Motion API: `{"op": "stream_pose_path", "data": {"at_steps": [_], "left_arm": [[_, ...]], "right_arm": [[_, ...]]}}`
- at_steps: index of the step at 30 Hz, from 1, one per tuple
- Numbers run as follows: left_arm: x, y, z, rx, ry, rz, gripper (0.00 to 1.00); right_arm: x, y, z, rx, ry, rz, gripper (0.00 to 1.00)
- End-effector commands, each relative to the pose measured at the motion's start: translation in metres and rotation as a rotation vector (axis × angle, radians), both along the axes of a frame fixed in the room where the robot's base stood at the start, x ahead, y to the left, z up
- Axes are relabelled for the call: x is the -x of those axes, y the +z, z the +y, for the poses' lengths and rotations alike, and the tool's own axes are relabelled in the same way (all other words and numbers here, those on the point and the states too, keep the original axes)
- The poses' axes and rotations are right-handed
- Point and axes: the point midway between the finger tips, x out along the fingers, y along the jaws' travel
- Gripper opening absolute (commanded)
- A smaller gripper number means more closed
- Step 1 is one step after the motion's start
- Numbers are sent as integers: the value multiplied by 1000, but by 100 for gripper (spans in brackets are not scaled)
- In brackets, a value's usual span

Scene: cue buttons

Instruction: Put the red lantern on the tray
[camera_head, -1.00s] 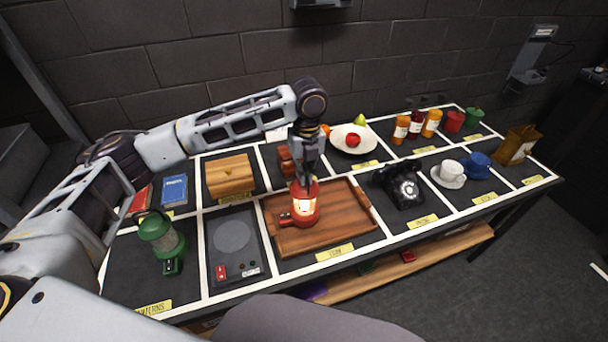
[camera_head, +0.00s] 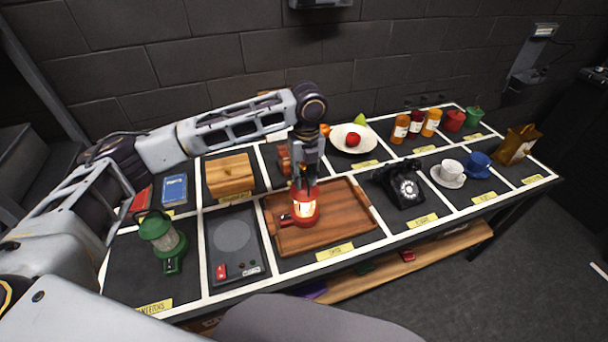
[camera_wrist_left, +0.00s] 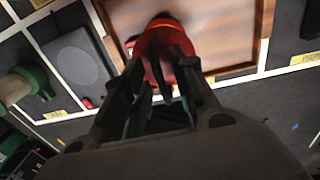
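The red lantern (camera_head: 306,208), with a glowing window, is upright over the left part of the brown wooden tray (camera_head: 350,222). Its base appears at or very near the tray floor; I cannot tell if it touches. My left gripper (camera_head: 303,180) points down at the lantern's top, its fingers closed in on it. In the left wrist view the fingers (camera_wrist_left: 164,98) come together at the red lantern (camera_wrist_left: 160,48), over the tray (camera_wrist_left: 228,30). My right gripper is not in view.
A green lantern (camera_head: 161,240) and a grey plate device (camera_head: 233,240) are left of the tray. A black telephone (camera_head: 402,186) is to its right. A wooden box (camera_head: 230,175) and a white plate with fruit (camera_head: 352,139) are behind. The tray's right half is clear.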

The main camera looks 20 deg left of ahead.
Motion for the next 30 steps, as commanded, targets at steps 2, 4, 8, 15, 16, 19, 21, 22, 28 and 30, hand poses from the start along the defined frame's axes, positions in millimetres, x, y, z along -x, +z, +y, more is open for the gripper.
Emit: {"op": "stream_pose_path", "data": {"at_steps": [2, 4, 8, 15, 16, 19, 21, 22, 28, 30], "left_arm": [[0, 0, 0, 0, 0, 0, 27], [0, 1, 0, 0, 0, 0, 27], [-1, 6, 0, 1, 0, -2, 27], [-1, 33, -1, 1, 1, -2, 27], [-1, 37, -1, 1, 0, -2, 27], [-2, 52, -2, 1, 1, -3, 27], [-2, 62, -3, 1, 0, -2, 27], [-2, 67, -3, 1, 0, -2, 27], [-3, 96, -3, 1, 1, -2, 27], [-3, 104, -4, 1, 1, -2, 27]], "right_arm": [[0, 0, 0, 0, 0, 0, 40], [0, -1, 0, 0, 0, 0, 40], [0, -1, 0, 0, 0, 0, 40], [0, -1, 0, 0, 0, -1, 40], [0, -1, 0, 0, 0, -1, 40], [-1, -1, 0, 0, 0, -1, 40], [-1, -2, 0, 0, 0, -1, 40], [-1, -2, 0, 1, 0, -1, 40], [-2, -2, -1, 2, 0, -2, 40], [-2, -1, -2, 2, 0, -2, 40]]}}
